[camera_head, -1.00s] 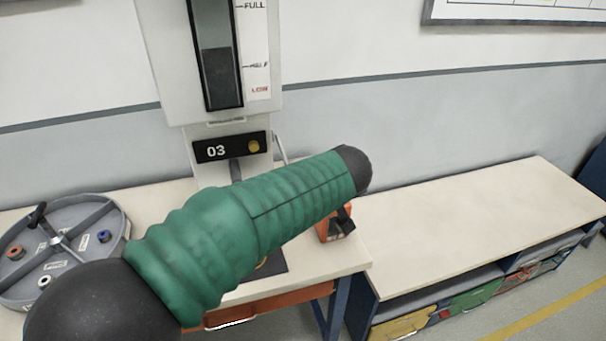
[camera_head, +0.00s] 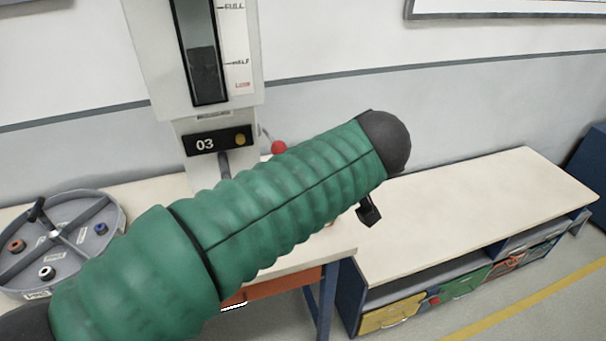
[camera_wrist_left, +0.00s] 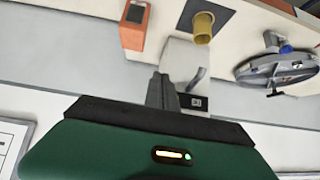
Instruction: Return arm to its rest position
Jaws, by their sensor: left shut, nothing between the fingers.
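My left arm, in a green ribbed sleeve with dark joints, crosses the head view from lower left to the middle right. A dark tip of my left gripper (camera_head: 369,211) shows below its far end. In the left wrist view the fingers of my left gripper (camera_wrist_left: 160,92) are together with nothing between them, apart from everything around. My right gripper is in neither view.
Behind the arm stands dispenser 03 (camera_head: 205,80) with a red knob (camera_head: 278,147). A round divided tray (camera_head: 65,235) sits left. The wrist view shows a yellow cup (camera_wrist_left: 203,27) and an orange box (camera_wrist_left: 133,28). The right bench top (camera_head: 470,210) is clear.

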